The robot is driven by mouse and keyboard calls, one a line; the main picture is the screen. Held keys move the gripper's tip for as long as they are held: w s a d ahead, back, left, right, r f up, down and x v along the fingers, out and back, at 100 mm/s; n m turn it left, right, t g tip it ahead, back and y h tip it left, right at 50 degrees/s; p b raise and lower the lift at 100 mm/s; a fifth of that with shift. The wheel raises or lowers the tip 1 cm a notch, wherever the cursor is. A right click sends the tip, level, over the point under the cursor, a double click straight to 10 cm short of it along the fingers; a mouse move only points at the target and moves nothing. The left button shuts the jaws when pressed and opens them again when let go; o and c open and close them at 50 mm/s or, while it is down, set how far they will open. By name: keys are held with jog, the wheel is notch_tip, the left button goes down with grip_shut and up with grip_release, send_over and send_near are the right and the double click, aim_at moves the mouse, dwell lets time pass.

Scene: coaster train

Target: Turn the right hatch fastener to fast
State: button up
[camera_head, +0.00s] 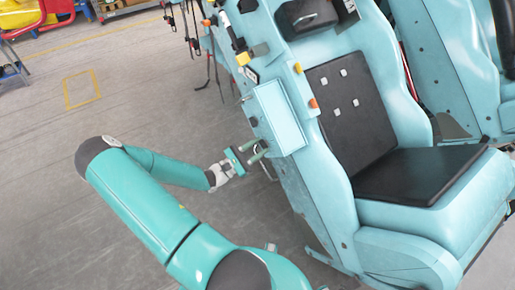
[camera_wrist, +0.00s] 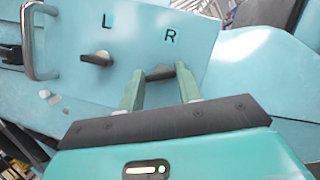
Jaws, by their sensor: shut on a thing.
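The light blue hatch (camera_wrist: 135,38) fills the upper part of the wrist view, with dark letters L and R on it. Below the R is the right fastener (camera_wrist: 161,73), a dark knob with a short bar, lying roughly level in the picture. My gripper (camera_wrist: 159,69) is shut on it, one green finger at each side; the fingers hide part of its ends. Below the L is the left fastener (camera_wrist: 98,58), a dark lever pointing left, apart from my gripper. In the head view, my gripper (camera_head: 257,154) is against the car's side, and the fasteners cannot be made out.
A metal grab handle (camera_wrist: 38,42) stands out left of the L fastener. In the head view, the blue coaster car has a black seat (camera_head: 420,172) to the right of my gripper. Dark cables (camera_head: 190,30) hang at the top. The grey floor (camera_head: 120,105) at left is mostly clear.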

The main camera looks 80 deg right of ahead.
jog(key=m+y, duration=0.1)
jog(key=m, duration=0.2)
jog(key=m+g+y, duration=0.1)
jog(key=m, duration=0.2)
jog(key=shift+w+d+m+y, duration=0.1)
jog(key=shift+m+y, duration=0.2)
jog(key=shift+y, duration=0.1)
jog(key=o, duration=1)
jog(key=v, duration=1.3)
jog(key=shift+w+f, duration=0.15)
jog(key=shift+w, duration=0.2)
